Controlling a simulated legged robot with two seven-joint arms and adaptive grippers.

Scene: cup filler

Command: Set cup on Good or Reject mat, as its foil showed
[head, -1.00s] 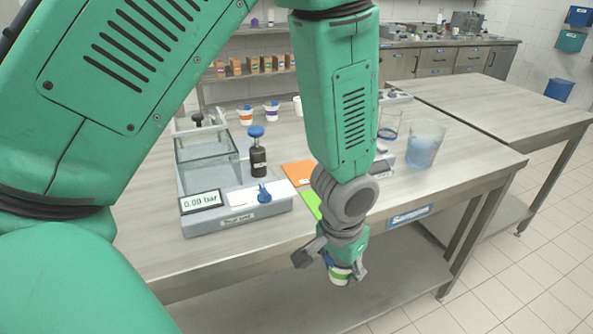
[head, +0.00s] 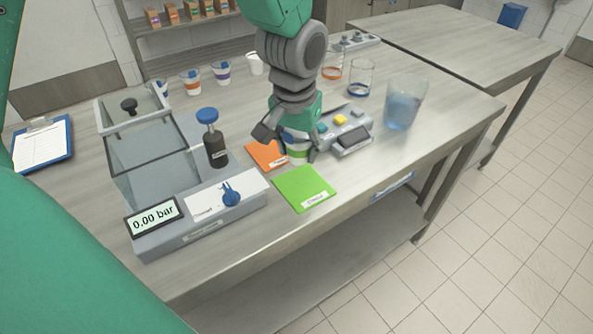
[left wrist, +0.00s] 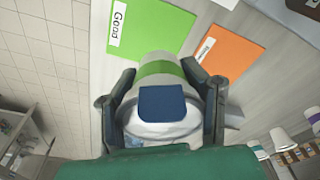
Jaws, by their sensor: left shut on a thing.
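My left gripper (head: 289,142) is shut on a white cup with a green band (head: 297,156). In the left wrist view the same cup (left wrist: 160,70) sits between both fingers, with crinkled silvery foil and a dark blue patch facing the camera. The green mat (head: 304,188) lies just in front of the cup; the left wrist view reads "Good" on the green mat (left wrist: 155,28). The orange mat (head: 266,155) lies left of the cup; its label is too small to read. I cannot tell whether the cup touches the table. My right gripper is not in view.
A clear tank (head: 150,165) and a gauge reading 0.00 bar (head: 153,217) stand left of the mats, with a blue-capped bottle (head: 213,145). A grey device (head: 345,130) stands close right of the gripper.

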